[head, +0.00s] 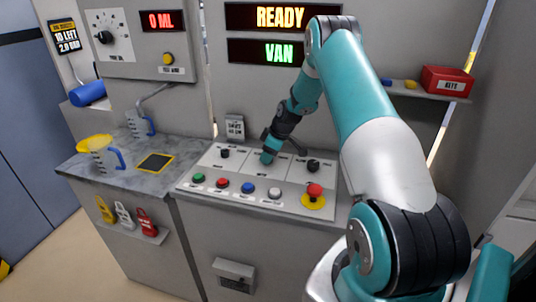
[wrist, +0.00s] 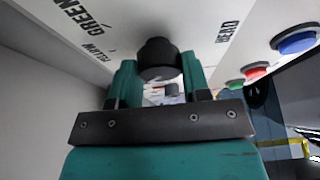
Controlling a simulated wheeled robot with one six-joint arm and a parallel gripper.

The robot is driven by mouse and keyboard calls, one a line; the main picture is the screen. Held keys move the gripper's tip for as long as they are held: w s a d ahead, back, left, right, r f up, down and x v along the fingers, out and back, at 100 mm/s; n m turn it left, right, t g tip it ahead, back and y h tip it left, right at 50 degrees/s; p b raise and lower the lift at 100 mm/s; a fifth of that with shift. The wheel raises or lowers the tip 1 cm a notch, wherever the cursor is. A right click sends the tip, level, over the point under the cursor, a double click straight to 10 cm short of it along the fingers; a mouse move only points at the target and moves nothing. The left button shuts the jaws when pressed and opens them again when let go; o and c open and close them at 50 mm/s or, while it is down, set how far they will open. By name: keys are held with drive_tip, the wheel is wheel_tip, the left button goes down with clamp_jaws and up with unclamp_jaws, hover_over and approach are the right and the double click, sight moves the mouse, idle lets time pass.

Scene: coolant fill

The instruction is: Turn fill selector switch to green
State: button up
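In the head view my gripper (head: 268,157) is down at the panel's middle section and hides this knob. The knob's pointer mark does not show, so its setting cannot be read.
Other black knobs sit on the panel left (head: 225,153) and right (head: 313,166). A front row holds several coloured buttons and a red emergency button (head: 315,190). A yellow-topped jug (head: 97,152) stands on the left counter. Displays read READY (head: 281,16), VAN and 0 ML.

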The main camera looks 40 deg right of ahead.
drive_tip(key=shift+m, duration=0.4)
drive_tip(key=m+h+b, duration=0.1)
drive_tip(key=m+b, duration=0.1)
drive_tip(key=m, duration=0.1)
drive_tip(key=shift+a+f+t, duration=0.1)
drive_tip(key=shift+t, duration=0.2)
drive_tip(key=m+h+b, duration=0.2)
drive_tip(key=m, duration=0.3)
drive_tip(key=shift+b, duration=0.3)
drive_tip(key=m+h, duration=0.1)
drive_tip(key=m, duration=0.1)
drive_tip(key=m+h+b, duration=0.1)
drive_tip(key=m, duration=0.1)
drive_tip(key=shift+a+m+g, duration=0.1)
drive_tip(key=shift+m+g, duration=0.3)
drive_tip(key=shift+m+g+h+b, duration=0.6)
drive_tip(key=shift+m+b, duration=0.1)
drive_tip(key=shift+m, duration=1.5)
drive_tip(key=o, duration=0.9)
drive_tip(key=shift+c, duration=0.2)
